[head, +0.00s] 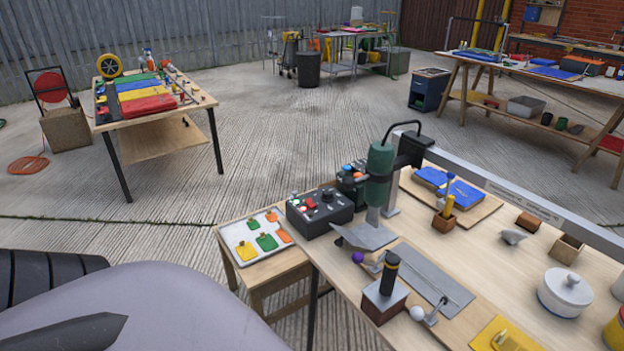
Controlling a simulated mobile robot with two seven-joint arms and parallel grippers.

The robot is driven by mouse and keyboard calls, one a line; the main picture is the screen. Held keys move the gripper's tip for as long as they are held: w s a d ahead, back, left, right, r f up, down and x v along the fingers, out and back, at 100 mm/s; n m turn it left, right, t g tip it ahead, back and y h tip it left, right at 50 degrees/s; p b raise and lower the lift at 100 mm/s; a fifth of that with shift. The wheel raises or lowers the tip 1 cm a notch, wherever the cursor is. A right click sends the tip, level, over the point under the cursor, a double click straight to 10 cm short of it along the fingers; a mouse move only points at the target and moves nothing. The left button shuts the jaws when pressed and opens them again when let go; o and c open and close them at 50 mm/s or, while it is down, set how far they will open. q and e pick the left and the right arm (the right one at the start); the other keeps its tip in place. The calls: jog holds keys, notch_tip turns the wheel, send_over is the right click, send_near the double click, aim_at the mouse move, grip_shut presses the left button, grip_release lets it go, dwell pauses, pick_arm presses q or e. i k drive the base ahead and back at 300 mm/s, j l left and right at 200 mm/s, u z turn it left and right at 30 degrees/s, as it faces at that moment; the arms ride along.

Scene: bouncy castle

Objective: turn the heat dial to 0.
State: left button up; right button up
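A black control box (338,217) stands at the left end of the near workbench. Its top carries a dark round knob (327,195), a red part (309,204) and small light-coloured parts. The knob may be the heat dial, but its markings are too small to read, so I cannot tell its setting. A green tool (379,172) with a wide metal nozzle is mounted upright just right of the box. A second dark box (352,178) with coloured knobs sits behind, partly hidden. Neither of my grippers is in view.
A low wooden table (262,275) with a tray of coloured pieces (250,232) stands left of the workbench. A black-handled tool in a block (386,292) and a metal plate (430,278) lie in front. Concrete floor (200,215) is open to the left.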

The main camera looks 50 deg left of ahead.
aim_at(326, 196)
jog(key=u, duration=1.45)
jog(key=i+j, duration=0.1)
jog(key=j, duration=0.3)
jog(key=i+j, duration=0.15)
jog(key=j, duration=0.2)
jog(key=i+j+z, duration=0.2)
jog(key=k+j+z, duration=0.2)
jog(key=j, duration=0.2)
jog(key=i+j, duration=0.05)
jog(key=i, duration=0.05)
